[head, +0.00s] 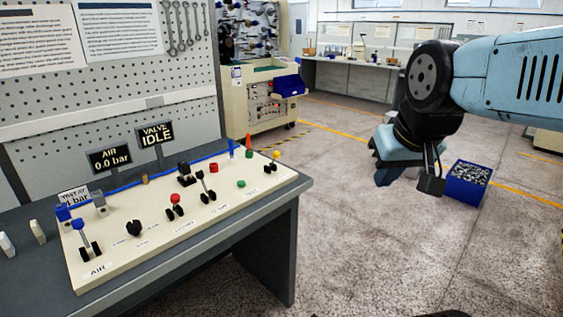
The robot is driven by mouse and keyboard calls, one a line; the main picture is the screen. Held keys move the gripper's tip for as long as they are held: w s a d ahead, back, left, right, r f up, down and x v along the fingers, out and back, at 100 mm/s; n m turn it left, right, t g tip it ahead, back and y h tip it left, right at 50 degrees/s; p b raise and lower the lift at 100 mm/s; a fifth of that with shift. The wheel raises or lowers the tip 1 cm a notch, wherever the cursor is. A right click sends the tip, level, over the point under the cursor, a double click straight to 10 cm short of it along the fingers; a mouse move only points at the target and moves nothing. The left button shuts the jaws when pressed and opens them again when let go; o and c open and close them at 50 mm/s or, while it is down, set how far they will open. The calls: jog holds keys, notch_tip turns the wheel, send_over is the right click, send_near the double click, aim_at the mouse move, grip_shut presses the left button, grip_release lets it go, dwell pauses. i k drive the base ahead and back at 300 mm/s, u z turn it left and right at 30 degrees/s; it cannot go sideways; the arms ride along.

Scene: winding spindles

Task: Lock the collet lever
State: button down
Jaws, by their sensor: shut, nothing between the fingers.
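A cream control panel (165,232) lies on the grey bench at the left. It carries several small levers, knobs and buttons. A lever with a blue handle (81,232) stands at the panel's near left end, beside the AIR label. A black-knobbed lever (203,184) stands upright near the panel's middle. The small labels are too blurred to tell which one is the collet lever. My gripper (384,178) is shut and empty, in the air right of the bench and well apart from the panel. Its fingertips are partly hidden by its own body.
A sign (157,134) reads VALVE IDLE and another (109,159) reads AIR 0.0 bar, behind the panel. A pegboard (140,85) with wrenches rises behind the bench. A blue box (464,187) shows beyond my gripper.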

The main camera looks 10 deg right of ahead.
aim_at(276, 154)
jog(key=u, duration=0.65)
jog(key=i, duration=1)
jog(key=z, duration=0.05)
